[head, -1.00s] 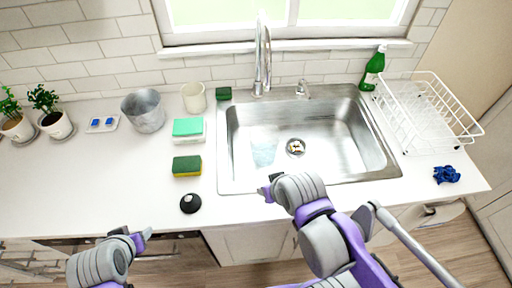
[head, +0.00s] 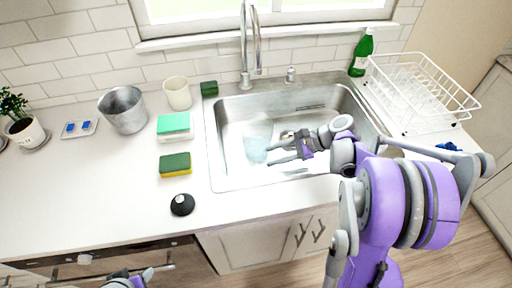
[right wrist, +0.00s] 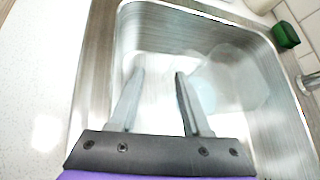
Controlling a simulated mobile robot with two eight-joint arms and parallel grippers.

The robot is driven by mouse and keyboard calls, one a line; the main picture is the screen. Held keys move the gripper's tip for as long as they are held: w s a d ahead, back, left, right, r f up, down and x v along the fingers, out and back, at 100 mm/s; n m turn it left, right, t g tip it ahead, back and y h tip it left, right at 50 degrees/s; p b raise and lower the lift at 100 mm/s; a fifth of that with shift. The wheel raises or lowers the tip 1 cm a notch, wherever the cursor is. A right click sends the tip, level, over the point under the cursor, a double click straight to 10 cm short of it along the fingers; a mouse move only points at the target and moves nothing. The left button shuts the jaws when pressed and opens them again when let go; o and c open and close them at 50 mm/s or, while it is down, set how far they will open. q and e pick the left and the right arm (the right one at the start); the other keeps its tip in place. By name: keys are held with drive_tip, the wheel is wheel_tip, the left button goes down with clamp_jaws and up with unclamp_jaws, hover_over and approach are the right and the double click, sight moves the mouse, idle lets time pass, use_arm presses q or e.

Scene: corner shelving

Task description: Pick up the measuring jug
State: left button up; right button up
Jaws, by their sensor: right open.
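The measuring jug (head: 256,148) appears to be the clear, faintly bluish thing in the left part of the sink. In the right wrist view a see-through shape (right wrist: 232,78) lies ahead and to the right of the fingers; its outline is faint. My right gripper (head: 275,147) is inside the sink, just right of the jug, with its fingers pointing left toward it. It is open, with nothing visible between the fingers (right wrist: 160,75). My left gripper (head: 142,278) is only partly in view at the bottom edge, below the counter front.
The steel sink (head: 222,178) has a tap (head: 247,50) behind it. A white dish rack (head: 440,88) and a green bottle (head: 361,54) stand right. Left are sponges (head: 175,165), a black knob-like object (head: 182,204), a cream cup (head: 177,93) and a metal pot (head: 123,110).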

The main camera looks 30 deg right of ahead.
sight(256, 142)
drive_tip(key=d+f+m+t+y+b, duration=0.1)
drive_tip(key=d+f+m+y, duration=0.15)
drive_tip(key=d, duration=0.35)
drive_tip(key=shift+m+h, duration=0.25)
drive_tip(key=x, duration=0.7)
drive_tip(key=r+p+x, duration=0.1)
drive_tip(key=x, duration=0.2)
drive_tip(key=shift+w+a+f, duration=0.15)
drive_tip(key=shift+a, duration=0.3)
drive_tip(key=shift+w+a+f, duration=0.25)
drive_tip(key=shift+w+a, duration=0.05)
drive_tip(key=shift+a, duration=0.05)
clamp_jaws()
